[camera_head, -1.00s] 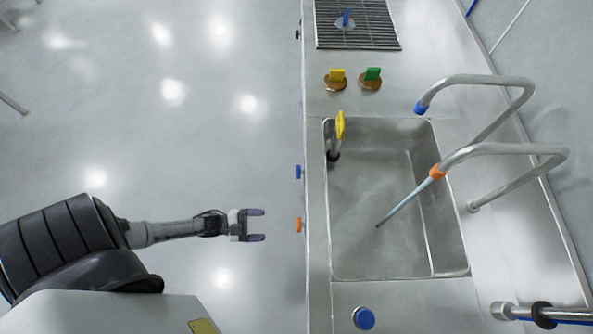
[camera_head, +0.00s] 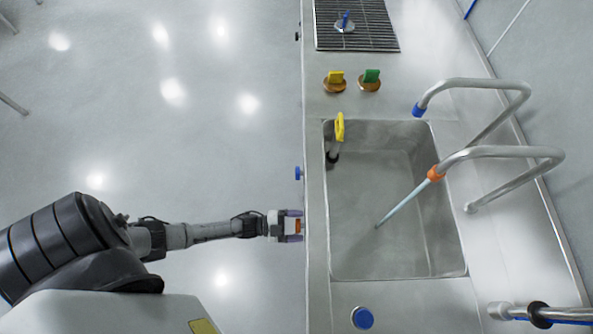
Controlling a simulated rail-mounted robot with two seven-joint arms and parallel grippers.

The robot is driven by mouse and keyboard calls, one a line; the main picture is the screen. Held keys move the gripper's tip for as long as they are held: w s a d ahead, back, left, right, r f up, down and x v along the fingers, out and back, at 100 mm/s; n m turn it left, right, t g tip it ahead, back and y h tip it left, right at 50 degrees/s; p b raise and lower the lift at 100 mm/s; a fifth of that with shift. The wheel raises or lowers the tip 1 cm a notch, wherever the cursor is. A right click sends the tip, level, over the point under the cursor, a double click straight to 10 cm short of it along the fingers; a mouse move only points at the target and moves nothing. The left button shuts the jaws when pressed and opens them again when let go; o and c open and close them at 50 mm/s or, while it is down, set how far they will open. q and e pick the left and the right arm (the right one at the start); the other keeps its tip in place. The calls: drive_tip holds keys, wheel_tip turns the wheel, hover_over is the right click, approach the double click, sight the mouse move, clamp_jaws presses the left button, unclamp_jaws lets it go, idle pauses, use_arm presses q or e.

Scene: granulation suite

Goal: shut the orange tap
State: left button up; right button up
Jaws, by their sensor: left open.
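The orange tap handle (camera_head: 298,226) sits on the front face of the steel sink counter. My left gripper (camera_head: 293,226) is open, with one finger on each side of the handle; I cannot tell whether they touch it. The orange-tipped spout (camera_head: 435,173) arches over the sink (camera_head: 375,250), and a pale stream of water (camera_head: 405,202) runs from it into the basin. My right gripper is not in view.
A blue tap handle (camera_head: 298,173) is on the same front face, just above the orange one in the picture. A blue-tipped spout (camera_head: 418,110) stands beside the orange one. Yellow (camera_head: 337,77) and green (camera_head: 371,76) knobs are on the counter. The floor at left is clear.

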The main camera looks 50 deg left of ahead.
use_arm(q)
drive_tip(key=shift+c, duration=0.2)
drive_tip(key=c, duration=0.9)
drive_tip(key=shift+n, duration=0.4)
drive_tip(key=n, duration=0.8)
drive_tip(key=shift+w+n, duration=0.1)
drive_tip(key=shift+n, duration=0.2)
drive_tip(key=n, duration=0.4)
drive_tip(key=shift+a, duration=0.1)
drive_tip(key=shift+n+b, duration=0.5)
drive_tip(key=shift+n, duration=1.7)
